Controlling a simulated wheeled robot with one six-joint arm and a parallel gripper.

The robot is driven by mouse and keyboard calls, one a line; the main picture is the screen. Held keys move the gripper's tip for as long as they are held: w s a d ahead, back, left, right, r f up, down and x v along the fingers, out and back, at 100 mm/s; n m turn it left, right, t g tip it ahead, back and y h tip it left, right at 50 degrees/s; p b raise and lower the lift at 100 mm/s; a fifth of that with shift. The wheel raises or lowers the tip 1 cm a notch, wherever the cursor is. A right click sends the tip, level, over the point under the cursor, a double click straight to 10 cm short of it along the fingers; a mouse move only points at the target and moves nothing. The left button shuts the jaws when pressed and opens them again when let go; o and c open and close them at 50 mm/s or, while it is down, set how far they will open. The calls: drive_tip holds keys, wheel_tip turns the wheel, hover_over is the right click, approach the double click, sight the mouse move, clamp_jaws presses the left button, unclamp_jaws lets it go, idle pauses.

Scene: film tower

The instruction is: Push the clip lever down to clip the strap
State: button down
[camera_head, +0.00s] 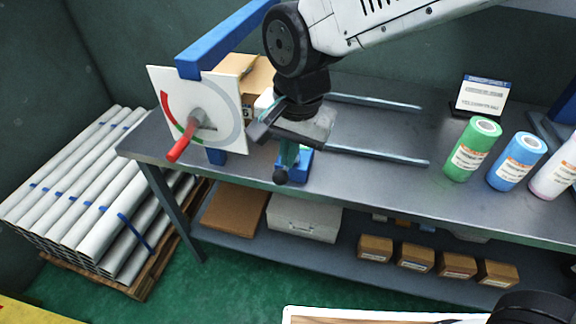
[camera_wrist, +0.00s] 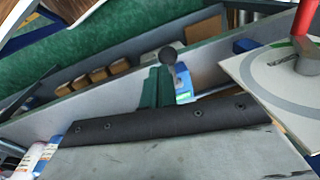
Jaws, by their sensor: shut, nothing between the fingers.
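The clip (camera_head: 304,163) is a small blue block at the front edge of the grey bench, below my gripper. Its lever ends in a round black knob (camera_head: 280,175), which sticks out over the bench edge. In the wrist view the knob (camera_wrist: 168,55) stands just beside my fingertips, with the blue block (camera_wrist: 183,80) to the right of the fingers. My gripper (camera_head: 287,162) points down with its green fingers shut together and empty. The fingers also show in the wrist view (camera_wrist: 157,72). I cannot tell whether they touch the lever. The strap cannot be made out.
A white dial panel (camera_head: 228,92) with a red-handled crank (camera_head: 183,144) stands left of my gripper on a blue arm (camera_head: 232,42). Metal rails (camera_head: 380,153) lie behind to the right. Green (camera_head: 471,150) and blue (camera_head: 517,161) rolls stand farther right. The bench between is clear.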

drive_tip(key=shift+s+r, duration=0.35)
drive_tip(key=shift+r, duration=0.45)
drive_tip(key=shift+s+r, duration=0.35)
drive_tip(key=shift+r, duration=0.45)
drive_tip(key=s+d+r+n, duration=0.1)
drive_tip(key=s+d, duration=0.2)
drive_tip(key=d, duration=0.7)
drive_tip(key=s+d+r+n, duration=0.1)
drive_tip(key=s+d, duration=0.2)
drive_tip(key=d, duration=0.6)
drive_tip(key=s+d+r+n+h, duration=0.1)
drive_tip(key=s+d, duration=0.3)
drive_tip(key=d, duration=0.6)
drive_tip(key=shift+d, duration=0.3)
